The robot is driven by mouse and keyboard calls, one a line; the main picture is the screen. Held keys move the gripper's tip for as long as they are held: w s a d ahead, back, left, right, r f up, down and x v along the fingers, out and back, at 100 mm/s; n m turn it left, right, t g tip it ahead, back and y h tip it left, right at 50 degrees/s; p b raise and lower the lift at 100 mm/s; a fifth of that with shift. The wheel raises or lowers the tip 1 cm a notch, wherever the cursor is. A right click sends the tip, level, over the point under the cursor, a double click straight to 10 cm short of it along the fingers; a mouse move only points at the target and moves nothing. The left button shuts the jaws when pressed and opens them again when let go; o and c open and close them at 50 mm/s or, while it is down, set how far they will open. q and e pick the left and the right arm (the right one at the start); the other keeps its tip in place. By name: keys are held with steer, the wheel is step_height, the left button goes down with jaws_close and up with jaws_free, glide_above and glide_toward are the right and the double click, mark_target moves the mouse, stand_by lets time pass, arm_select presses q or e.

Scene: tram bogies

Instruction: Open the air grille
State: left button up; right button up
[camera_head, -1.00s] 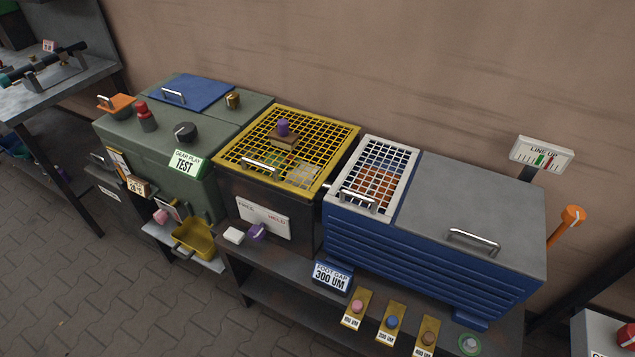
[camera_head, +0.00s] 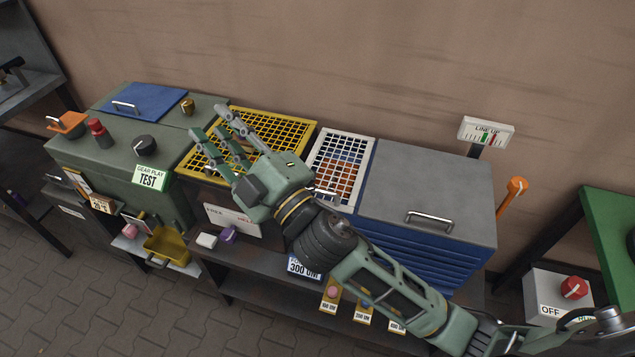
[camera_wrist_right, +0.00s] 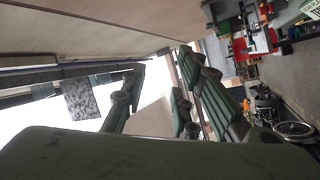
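Two grilles show in the head view, and I cannot tell by label which is the air grille. A white grille (camera_head: 350,143) lies flat on the left part of the blue cabinet, with orange showing beneath; its front handle is partly hidden by my arm. A yellow grille (camera_head: 291,127) lies flat on the dark box to its left. My right gripper (camera_head: 213,138) is over the yellow grille, hiding much of it, with its fingers spread and nothing visible between them. The spread fingers also show in the right wrist view (camera_wrist_right: 160,95). My left gripper is out of view.
The blue cabinet's grey lid (camera_head: 430,190) has a handle. A green gear-play box (camera_head: 120,150) stands left. A LINE UP gauge (camera_head: 486,131) and an orange-topped lever (camera_head: 516,186) stand right. A grey OFF box with a red knob (camera_head: 574,287) is at lower right.

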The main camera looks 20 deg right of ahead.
steer(key=s+a+r+n+g+y, duration=0.4)
steer(key=s+a+n+g+y, duration=0.2)
steer(key=a+n+g+y, duration=0.5)
steer(key=s+a+f+n+g+h, duration=0.2)
steer(key=s+a+f+n+g, duration=0.35)
steer(key=n, duration=0.75)
steer(key=n+h, duration=0.6)
steer(key=h, duration=1.5)
glide_toward(318, 190)
steer(key=shift+g, duration=0.25)
steer(key=f+p, duration=0.1)
steer(key=f, duration=0.1)
steer(key=w+f, duration=0.1)
steer(key=f, duration=0.1)
steer(key=d+f+p, duration=0.1)
steer(key=f, duration=0.1)
steer(key=shift+w+f+p, duration=0.3)
steer(key=shift+p, duration=0.05)
steer(key=shift+f, duration=0.55)
